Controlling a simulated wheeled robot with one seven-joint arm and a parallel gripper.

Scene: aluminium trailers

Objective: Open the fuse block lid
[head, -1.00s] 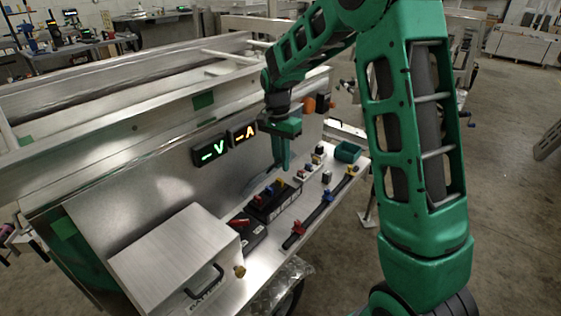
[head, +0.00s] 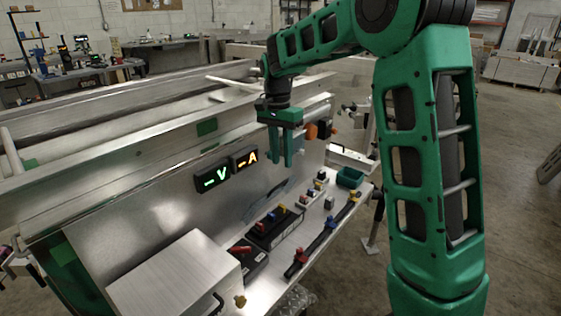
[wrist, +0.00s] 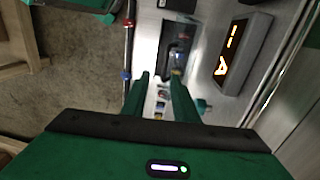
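My gripper (head: 281,163) is raised above the shelf, in front of the upright metal panel. Its two green fingers are apart with nothing between them; the gap also shows in the wrist view (wrist: 161,78). A black block (head: 274,227) with red, blue and yellow tops sits on the shelf, below my gripper in the picture. A smaller pale block (head: 311,194) with coloured parts is farther right. I cannot tell for sure which is the fuse block, or make out its lid. In the wrist view a black unit (wrist: 176,42) lies beyond the fingertips.
Lit V and A displays (head: 213,178) are on the panel. A silver box (head: 172,272) with a handle stands at the near left. A black bar (head: 322,238) with red and blue fittings runs along the front edge.

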